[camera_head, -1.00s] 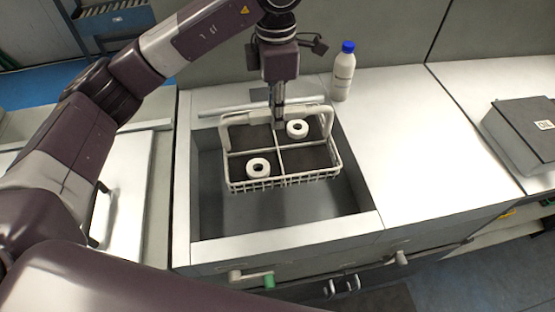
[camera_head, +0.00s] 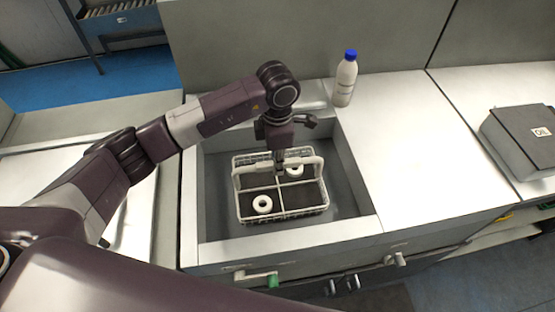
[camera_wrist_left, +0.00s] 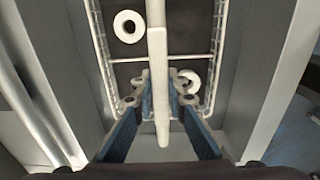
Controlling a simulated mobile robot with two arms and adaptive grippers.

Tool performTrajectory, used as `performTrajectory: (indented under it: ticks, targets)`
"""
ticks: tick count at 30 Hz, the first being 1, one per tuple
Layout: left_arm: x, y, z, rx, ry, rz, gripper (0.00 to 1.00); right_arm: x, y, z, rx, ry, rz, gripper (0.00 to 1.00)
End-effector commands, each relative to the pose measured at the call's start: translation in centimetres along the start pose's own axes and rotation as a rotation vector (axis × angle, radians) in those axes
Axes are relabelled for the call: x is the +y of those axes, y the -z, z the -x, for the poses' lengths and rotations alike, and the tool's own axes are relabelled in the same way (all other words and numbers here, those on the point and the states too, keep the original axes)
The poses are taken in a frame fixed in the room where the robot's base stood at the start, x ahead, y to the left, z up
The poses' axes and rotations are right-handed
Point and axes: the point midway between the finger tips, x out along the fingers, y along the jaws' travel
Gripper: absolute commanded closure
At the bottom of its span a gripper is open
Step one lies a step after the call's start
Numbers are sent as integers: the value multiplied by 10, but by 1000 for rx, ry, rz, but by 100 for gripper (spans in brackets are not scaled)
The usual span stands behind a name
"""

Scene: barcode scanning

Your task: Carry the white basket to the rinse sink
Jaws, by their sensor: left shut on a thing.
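The white basket (camera_head: 284,215) is a wire basket with compartments and a raised handle, and it is down inside the grey rinse sink (camera_head: 352,200). Two white rings lie in it, one at the front left (camera_head: 262,204) and one at the back right (camera_head: 295,171). My left gripper (camera_head: 280,168) is above the basket, shut on its handle. In the left wrist view the handle (camera_wrist_left: 158,85) runs between the two fingers (camera_wrist_left: 157,105). Whether the basket touches the sink floor is hard to tell. My right gripper is not seen.
A white bottle with a blue cap (camera_head: 345,78) stands on the counter behind the sink's right corner. A dark grey box (camera_head: 522,138) is on the far right counter. The white counter (camera_head: 415,150) right of the sink is clear.

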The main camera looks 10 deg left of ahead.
Motion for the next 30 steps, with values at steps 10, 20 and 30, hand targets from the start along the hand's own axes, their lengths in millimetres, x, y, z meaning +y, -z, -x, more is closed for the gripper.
performTrajectory:
  ticks: [10,20,30]
  targets:
    - [1,-1,-5,-3,-4,-1,100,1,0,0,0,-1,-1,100]
    - [0,0,-8,-1,-1,0,70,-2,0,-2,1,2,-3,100]
    - [1,0,-1,-2,-2,0,70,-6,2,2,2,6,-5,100]
